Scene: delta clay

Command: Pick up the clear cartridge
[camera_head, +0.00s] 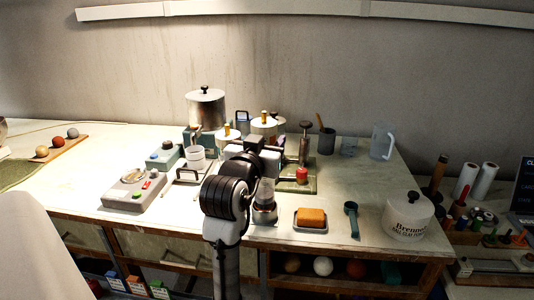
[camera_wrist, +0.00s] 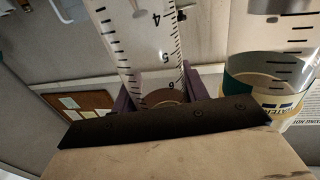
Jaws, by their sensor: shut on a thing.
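In the wrist view, the clear cartridge (camera_wrist: 140,42) is a transparent tube with black scale marks and numbers. It stands tilted between the purple fingers of my gripper (camera_wrist: 158,90), which is shut on it. A brownish round part shows at its lower end, between the fingers. Its upper end runs out of the picture. In the head view my dark arm reaches over the front middle of the table, and I cannot make out the fingers or the held cartridge there.
A second clear marked vessel (camera_wrist: 270,65) with a water label is close right of the gripper. On the table (camera_head: 345,245) are a grey scale (camera_head: 128,197), a metal pot (camera_head: 206,109), an orange sponge (camera_head: 311,217), a clear jug (camera_head: 381,143) and a white round container (camera_head: 408,219).

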